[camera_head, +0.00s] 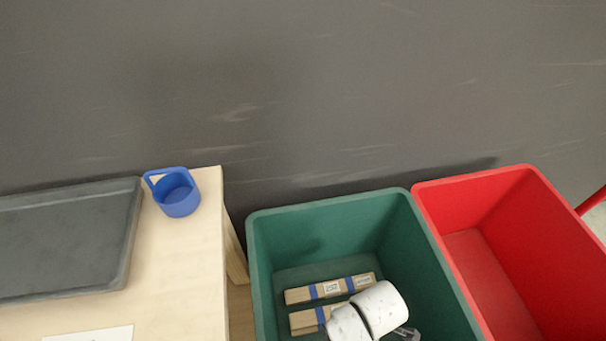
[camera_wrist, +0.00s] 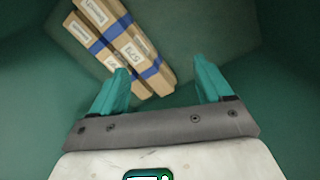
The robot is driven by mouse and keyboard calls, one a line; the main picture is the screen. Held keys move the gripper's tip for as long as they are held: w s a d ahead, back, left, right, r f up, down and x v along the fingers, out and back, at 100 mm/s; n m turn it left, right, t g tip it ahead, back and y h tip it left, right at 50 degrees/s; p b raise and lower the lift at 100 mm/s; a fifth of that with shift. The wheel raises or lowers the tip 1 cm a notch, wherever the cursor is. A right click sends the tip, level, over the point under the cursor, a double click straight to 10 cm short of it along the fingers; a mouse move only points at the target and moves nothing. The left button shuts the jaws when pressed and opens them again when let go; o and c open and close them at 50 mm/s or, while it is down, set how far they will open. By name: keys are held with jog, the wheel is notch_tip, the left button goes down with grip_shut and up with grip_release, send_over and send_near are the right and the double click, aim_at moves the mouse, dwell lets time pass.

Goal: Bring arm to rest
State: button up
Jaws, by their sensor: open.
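My gripper shows in the wrist view (camera_wrist: 160,88) with its two teal fingers spread apart and nothing between them. It points down into the green bin (camera_head: 325,212). In the head view, white parts of my arm reach over the bin's front part, and the fingertips are hardly visible there. Two cardboard boxes with blue bands lie side by side on the bin's floor. One is the farther box (camera_head: 330,288), the other the nearer box (camera_head: 304,322), partly hidden by my arm. In the wrist view the boxes (camera_wrist: 120,45) lie beyond and left of the fingers.
A red bin (camera_head: 480,255) stands to the right of the green one and looks empty where visible. At left, a wooden table (camera_head: 180,270) holds a blue cup (camera_head: 178,195), a dark grey tray (camera_head: 65,240) and a white card (camera_head: 95,334). A dark wall (camera_head: 300,90) is behind.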

jog(key=s+d+r+m+p, duration=0.2)
jog(key=s+d+r+m, duration=0.8)
jog(key=d+r+m, duration=0.2)
jog(key=d+m, duration=0.2)
jog(key=m, duration=0.1)
jog(key=shift+s+d+m+t+p, duration=0.3)
jog(key=shift+s+t+p, duration=0.05)
jog(key=shift+t+p, duration=0.05)
jog(key=shift+r, duration=0.1)
